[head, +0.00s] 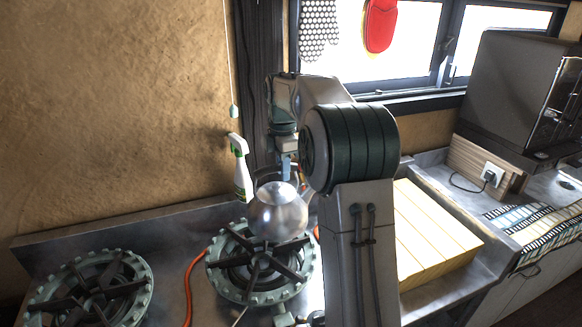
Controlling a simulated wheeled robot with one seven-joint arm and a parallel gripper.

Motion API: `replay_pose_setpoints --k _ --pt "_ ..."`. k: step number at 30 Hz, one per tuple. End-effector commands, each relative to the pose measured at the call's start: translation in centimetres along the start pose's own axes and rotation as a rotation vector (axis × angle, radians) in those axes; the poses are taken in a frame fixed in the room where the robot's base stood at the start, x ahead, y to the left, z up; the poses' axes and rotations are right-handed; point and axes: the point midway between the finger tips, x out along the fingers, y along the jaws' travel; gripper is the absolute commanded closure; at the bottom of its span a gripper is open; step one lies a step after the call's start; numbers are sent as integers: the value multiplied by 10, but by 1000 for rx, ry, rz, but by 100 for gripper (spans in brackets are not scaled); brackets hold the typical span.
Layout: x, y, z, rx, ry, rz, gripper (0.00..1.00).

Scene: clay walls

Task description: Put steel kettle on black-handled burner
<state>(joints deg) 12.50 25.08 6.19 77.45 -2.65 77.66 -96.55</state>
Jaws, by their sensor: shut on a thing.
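The steel kettle (278,214) is a round, shiny pot with a lid, upright at the back of the right-hand burner (225,283). I cannot tell whether its base touches the grate or hangs just above it. My gripper (285,178) points down and is shut on the kettle at its top; the fingertips are partly hidden. A second burner (142,279) sits at the lower left, with a bare dark grate and a green-grey ring. No black handle shows clearly on either burner, so I cannot tell which is the black-handled one.
A white and green spray bottle (242,172) stands behind the kettle by the wall. An orange hose (188,290) runs between the burners. A dark appliance (512,90) stands far right. My arm hides part of the counter.

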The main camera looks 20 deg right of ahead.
Motion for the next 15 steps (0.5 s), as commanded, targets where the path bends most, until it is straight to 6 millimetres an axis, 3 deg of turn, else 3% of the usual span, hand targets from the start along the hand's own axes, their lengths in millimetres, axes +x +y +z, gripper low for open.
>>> replay_pose_setpoints --k 9,15 --pt "29 -15 -51 1 -1 3 100" --pt "38 -18 -61 4 -1 5 100"
